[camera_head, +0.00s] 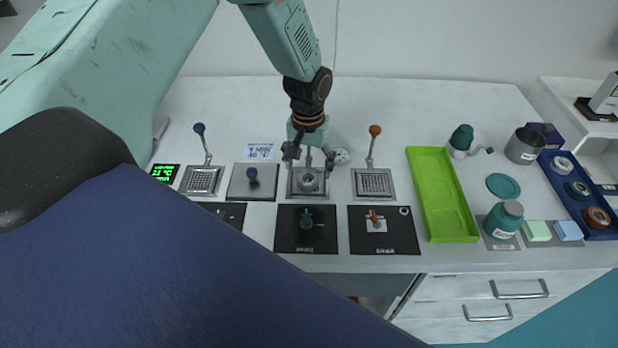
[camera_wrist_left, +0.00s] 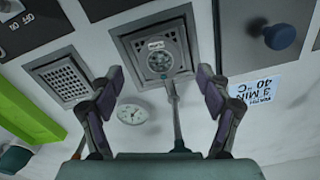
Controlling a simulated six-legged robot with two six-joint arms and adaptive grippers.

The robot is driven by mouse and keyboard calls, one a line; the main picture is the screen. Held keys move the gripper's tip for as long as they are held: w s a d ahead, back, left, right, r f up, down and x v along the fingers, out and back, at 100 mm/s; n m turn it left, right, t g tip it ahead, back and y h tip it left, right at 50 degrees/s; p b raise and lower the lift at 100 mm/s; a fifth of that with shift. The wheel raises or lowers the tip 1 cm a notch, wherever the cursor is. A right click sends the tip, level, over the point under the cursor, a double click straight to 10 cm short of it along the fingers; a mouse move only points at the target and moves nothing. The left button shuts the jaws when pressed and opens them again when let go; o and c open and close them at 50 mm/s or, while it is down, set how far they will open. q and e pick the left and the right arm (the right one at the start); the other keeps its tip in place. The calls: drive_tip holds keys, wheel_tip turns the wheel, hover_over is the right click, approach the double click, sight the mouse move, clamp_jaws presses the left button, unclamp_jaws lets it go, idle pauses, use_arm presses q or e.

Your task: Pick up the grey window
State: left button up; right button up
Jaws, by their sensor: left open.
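A small round grey piece (camera_head: 311,181), which looks like the grey window, sits in the square metal fixture (camera_head: 294,192), the second from the right in the row. In the left wrist view the round piece (camera_wrist_left: 160,62) lies on the fixture plate (camera_wrist_left: 180,38), with a small white label at its edge. My left gripper (camera_head: 309,160) is open and empty above this fixture, pointing down. In the left wrist view its two fingers (camera_wrist_left: 159,76) stand apart on either side of the piece, not touching it. My right gripper is not in view.
An orange-knobbed lever (camera_head: 375,131) and a blue-knobbed lever (camera_head: 199,129) stand at neighbouring fixtures. A round white dial (camera_head: 341,155) lies just right of the gripper. A green tray (camera_head: 421,175) is further right. Black mats (camera_head: 325,241) lie in front.

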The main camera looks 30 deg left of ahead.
sight(308, 176)
use_arm(q)
wheel_tip(308, 176, down, 2)
drive_tip(key=shift+f, duration=0.15)
drive_tip(key=shift+w+a+f, duration=0.15)
drive_tip(key=shift+f, duration=0.25)
drive_tip(key=shift+r, duration=0.15)
drive_tip(key=c, duration=1.2)
